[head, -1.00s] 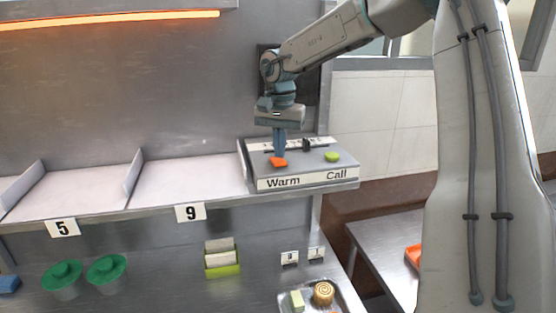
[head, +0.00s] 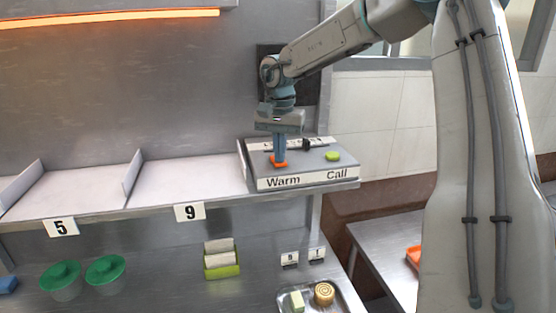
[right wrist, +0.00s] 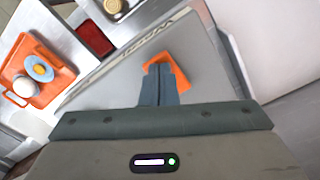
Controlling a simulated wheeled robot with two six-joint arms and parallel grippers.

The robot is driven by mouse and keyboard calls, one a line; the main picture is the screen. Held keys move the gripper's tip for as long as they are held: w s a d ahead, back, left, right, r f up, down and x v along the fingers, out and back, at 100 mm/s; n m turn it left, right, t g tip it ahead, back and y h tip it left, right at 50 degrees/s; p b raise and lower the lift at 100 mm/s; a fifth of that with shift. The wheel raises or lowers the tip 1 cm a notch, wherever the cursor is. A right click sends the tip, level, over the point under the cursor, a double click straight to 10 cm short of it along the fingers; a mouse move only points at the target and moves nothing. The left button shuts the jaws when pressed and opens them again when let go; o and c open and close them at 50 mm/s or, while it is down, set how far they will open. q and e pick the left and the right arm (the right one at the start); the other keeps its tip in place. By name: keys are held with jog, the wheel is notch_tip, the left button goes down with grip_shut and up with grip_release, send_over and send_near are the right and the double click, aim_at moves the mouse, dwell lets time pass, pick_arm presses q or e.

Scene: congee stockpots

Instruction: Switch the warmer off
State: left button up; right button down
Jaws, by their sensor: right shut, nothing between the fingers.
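The control box (head: 310,177) sits at the right end of the shelf, with "Warm" and "Call" on its front. An orange button (head: 279,164) is above "Warm" and a green button (head: 333,156) above "Call". A small black knob or lever (head: 306,144) stands behind them. My right gripper (head: 279,160) is shut and empty, pointing down with its fingertips at the orange button, covering part of it. In the right wrist view the fingertips (right wrist: 158,70) overlap the orange button (right wrist: 182,72); I cannot tell if they press it. A heater strip (head: 110,19) glows orange at upper left. My left gripper is not in view.
Shelf bays marked 5 (head: 62,227) and 9 (head: 189,212) are empty. Below are green-lidded pots (head: 105,270), a green card holder (head: 221,262) and a metal tray (head: 345,305) with small items. A wall (head: 180,85) stands behind the shelf.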

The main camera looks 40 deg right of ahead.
jog(key=shift+f, duration=0.25)
jog(key=shift+r, duration=0.15)
jog(key=shift+d+r+p, duration=0.1)
jog(key=shift+r+p, duration=0.55)
jog(key=shift+r, duration=0.25)
notch_tip(320, 180, up, 2)
jog(key=shift+r+p, duration=0.1)
jog(key=shift+p, duration=0.6)
jog(key=shift+r+p, duration=1.05)
jog(key=shift+r, duration=0.35)
